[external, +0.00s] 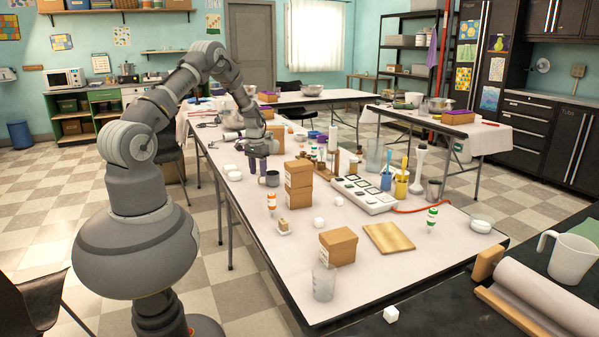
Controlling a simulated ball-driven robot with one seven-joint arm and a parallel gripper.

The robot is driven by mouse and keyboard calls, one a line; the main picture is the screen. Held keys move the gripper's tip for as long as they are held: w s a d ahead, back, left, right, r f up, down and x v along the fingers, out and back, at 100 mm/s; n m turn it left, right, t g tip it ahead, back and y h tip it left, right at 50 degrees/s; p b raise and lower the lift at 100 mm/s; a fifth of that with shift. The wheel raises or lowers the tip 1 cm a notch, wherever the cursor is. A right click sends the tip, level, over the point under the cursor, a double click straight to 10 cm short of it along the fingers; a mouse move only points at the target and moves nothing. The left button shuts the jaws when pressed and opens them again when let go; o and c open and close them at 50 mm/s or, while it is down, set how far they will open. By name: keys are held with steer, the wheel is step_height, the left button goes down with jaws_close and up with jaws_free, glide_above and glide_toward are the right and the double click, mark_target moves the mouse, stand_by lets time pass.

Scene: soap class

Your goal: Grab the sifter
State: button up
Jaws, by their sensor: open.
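My gripper (262,161) points down over the left edge of the long white table (245,196), and its jaws are open. A small grey metal cup-like thing (272,179) stands on the table just below and slightly right of the gripper. It may be the sifter, but it is too small to be sure. The gripper partly overlaps it in this view, and I cannot tell whether they touch. Nothing shows held in the jaws.
Stacked cardboard boxes (298,183) stand just right of the cup. Bottles, a white button panel (362,196) and colored cups crowd the table's middle. Bare tabletop shows near the front left edge.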

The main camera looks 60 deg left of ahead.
mark_target(259, 177)
steer(key=f, duration=0.1)
steer(key=f+b, duration=0.1)
steer(key=f, duration=0.1)
steer(key=f+b, duration=0.1)
steer(key=f, duration=0.1)
steer(key=shift+w+a, duration=0.15)
steer(key=shift+w, duration=0.1)
jaws_close()
